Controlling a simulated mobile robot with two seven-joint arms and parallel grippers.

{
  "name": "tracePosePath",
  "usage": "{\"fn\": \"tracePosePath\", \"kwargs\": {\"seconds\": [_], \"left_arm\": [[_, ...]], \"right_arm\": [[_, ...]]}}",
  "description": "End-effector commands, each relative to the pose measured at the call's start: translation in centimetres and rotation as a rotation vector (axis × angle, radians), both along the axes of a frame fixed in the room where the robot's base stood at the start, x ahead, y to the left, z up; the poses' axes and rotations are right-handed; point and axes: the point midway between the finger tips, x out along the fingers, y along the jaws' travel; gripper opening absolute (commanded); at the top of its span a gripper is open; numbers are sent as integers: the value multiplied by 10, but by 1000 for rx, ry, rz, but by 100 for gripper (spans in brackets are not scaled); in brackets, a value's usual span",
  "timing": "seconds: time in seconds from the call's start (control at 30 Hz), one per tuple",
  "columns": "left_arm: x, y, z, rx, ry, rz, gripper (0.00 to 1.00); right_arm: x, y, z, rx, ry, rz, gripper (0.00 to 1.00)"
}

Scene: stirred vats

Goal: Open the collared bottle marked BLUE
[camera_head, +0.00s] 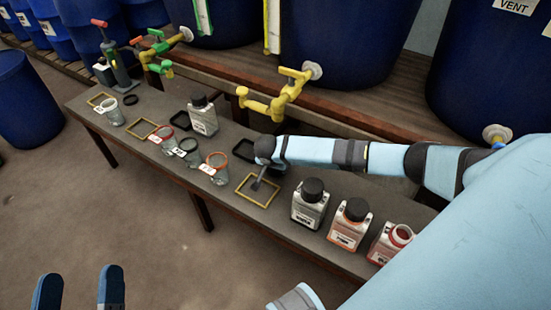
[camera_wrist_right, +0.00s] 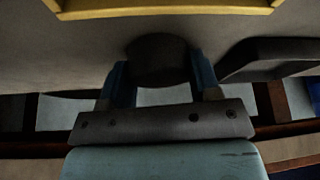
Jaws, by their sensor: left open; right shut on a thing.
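Three labelled bottles stand on the bench right of centre in the head view: one with a black cap and pale label (camera_head: 311,205), one with a black cap and orange label (camera_head: 350,224), and one with a red ring at its open-looking mouth (camera_head: 391,243). Another black-capped bottle (camera_head: 203,115) stands farther back. I cannot read which is marked BLUE. My right gripper (camera_head: 257,186) is low over the yellow square frame. In the right wrist view it is shut on a dark round cap-like thing (camera_wrist_right: 158,60). My left gripper (camera_head: 79,288) is open and empty, off the bench.
A dark tray (camera_head: 243,149) lies behind the frame. A yellow tap (camera_head: 275,95) and blue vats (camera_head: 345,40) are behind the bench. The floor in front is clear.

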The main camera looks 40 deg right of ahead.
Motion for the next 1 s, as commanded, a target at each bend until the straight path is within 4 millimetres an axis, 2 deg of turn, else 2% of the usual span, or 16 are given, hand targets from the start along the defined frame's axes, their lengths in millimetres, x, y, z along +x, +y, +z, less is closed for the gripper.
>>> {"fn": "tracePosePath", "kwargs": {"seconds": [0.23, 0.27, 0.3, 0.37, 0.63, 0.8, 0.83, 0.9, 1.0], "left_arm": [[0, 0, -6, 4, 12, -1, 100], [0, 0, -5, 4, 14, -1, 100], [0, 0, -5, 4, 15, -2, 100], [0, 0, -5, 5, 14, 0, 100], [1, 1, -4, 5, 14, 2, 100], [1, 3, 1, 18, 19, 8, 100], [2, 4, -1, 26, 32, 11, 100], [2, 8, -22, 62, 107, 28, 100], [3, 12, -35, 103, 169, 42, 100]], "right_arm": [[0, 0, -3, -1, -1, 0, 29], [0, 0, -2, 0, 0, 0, 62], [0, 0, -2, 0, 0, 0, 71], [0, 0, -2, 0, 0, 0, 83], [0, 0, -1, 0, 0, 0, 83], [-2, 5, 16, 0, -2, 2, 83], [-3, 6, 21, 0, -1, 3, 83], [-6, 11, 35, 0, -2, 2, 83], [-12, 19, 56, -1, -2, 4, 83]]}}
